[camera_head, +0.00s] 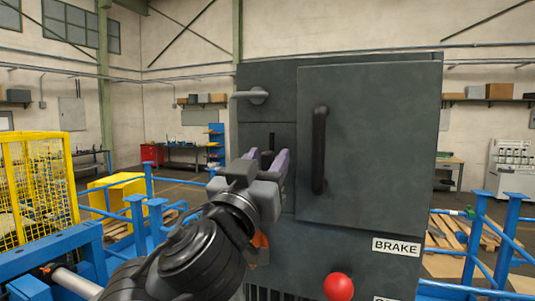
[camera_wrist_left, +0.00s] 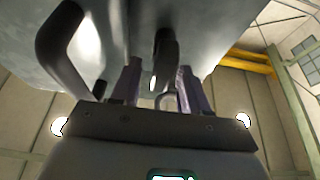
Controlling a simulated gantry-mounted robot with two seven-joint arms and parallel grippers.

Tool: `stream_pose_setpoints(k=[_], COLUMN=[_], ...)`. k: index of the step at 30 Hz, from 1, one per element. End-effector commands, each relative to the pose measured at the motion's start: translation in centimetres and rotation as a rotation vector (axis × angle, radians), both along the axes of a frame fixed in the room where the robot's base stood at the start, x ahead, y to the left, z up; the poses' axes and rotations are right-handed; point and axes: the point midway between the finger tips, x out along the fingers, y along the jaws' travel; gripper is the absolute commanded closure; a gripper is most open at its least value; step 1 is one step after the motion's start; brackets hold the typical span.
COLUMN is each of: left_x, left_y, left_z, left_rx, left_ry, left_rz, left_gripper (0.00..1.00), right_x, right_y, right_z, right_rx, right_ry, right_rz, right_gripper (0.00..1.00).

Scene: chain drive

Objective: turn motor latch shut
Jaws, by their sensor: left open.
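A dark grey cabinet (camera_head: 300,237) stands in front of me with a large door (camera_head: 375,140). A grey lever latch (camera_head: 250,96) sits at its upper left, its bar roughly level and pointing left. My right gripper is out of view.
A red knob (camera_head: 338,287) and a BRAKE label (camera_head: 396,247) are low on the cabinet. Blue rails (camera_head: 478,232) stand at right, more blue rails (camera_head: 136,222) and a yellow mesh cage (camera_head: 38,180) at left. The space before the door's right side is clear.

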Motion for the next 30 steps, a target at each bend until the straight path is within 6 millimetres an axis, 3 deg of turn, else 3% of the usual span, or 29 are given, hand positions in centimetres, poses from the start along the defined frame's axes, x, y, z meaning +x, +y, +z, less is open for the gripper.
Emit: stream_pose_setpoints(k=[12, 14, 21, 30], left_x=[0.69, 0.68, 0.68, 0.68], left_y=[-0.22, -0.22, -0.21, -0.25], left_z=[0.26, 0.25, 0.25, 0.18], left_rx=[0.000, 0.000, 0.000, 0.018], left_ry=[0.000, 0.000, 0.000, -0.006], left_rz=[0.001, 0.001, 0.001, 0.000], left_gripper=[0.55, 0.61, 0.98, 1.00], right_x=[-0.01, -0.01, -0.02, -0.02], right_y=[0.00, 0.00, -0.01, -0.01], right_z=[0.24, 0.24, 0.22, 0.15], right_rx=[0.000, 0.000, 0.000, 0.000], right_ry=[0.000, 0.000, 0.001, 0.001], right_rz=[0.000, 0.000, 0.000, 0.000], right_gripper=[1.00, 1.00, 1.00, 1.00])
